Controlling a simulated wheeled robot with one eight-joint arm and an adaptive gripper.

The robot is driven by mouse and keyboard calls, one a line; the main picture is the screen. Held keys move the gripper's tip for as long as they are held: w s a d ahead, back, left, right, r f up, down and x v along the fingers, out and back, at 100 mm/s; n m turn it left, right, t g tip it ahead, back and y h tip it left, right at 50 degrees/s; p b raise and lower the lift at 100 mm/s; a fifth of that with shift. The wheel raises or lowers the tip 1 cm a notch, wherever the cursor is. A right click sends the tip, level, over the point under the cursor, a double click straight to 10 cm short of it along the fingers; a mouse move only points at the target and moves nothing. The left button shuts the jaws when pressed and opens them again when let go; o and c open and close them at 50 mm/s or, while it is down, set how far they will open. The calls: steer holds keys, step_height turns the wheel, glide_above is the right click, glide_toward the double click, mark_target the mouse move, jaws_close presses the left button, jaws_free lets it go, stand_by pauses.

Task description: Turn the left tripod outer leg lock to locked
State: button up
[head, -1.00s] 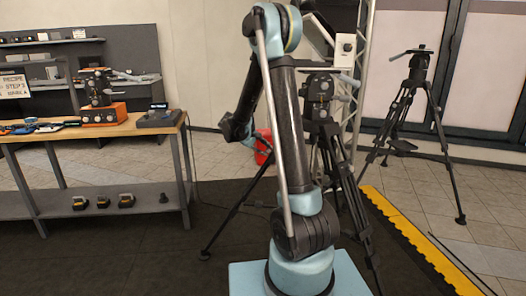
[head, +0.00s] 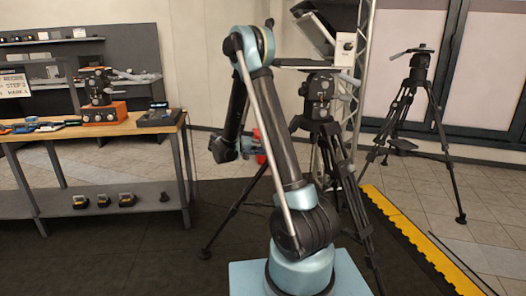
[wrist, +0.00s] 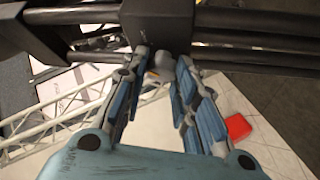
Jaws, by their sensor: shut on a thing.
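The left tripod (head: 318,110) stands behind my arm in the head view. Its outer leg slants down to the left, partly hidden by my arm. In the wrist view, a black leg collar (wrist: 158,22) sits across dark leg tubes (wrist: 255,42). My gripper (wrist: 163,75) has blue-padded fingers, shut on this lock piece. The fingers hide much of it, and I cannot tell its turn position. In the head view, my gripper (head: 250,147) is small beside the outer leg.
A second tripod (head: 418,75) stands at the right. A workbench (head: 110,127) with gear is at the left. A yellow edge strip (head: 410,240) runs along the floor at the right. A red object (head: 260,135) is behind the leg; a red thing (wrist: 237,126) also shows in the wrist view.

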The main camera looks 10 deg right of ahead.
steer(key=shift+f+m, duration=0.1)
steer(key=shift+m, duration=0.2)
steer(key=o, duration=1)
steer(key=shift+o, duration=0.2)
steer(key=shift+a, duration=0.1)
steer(key=v, duration=1.1)
steer(key=shift+a, duration=0.45)
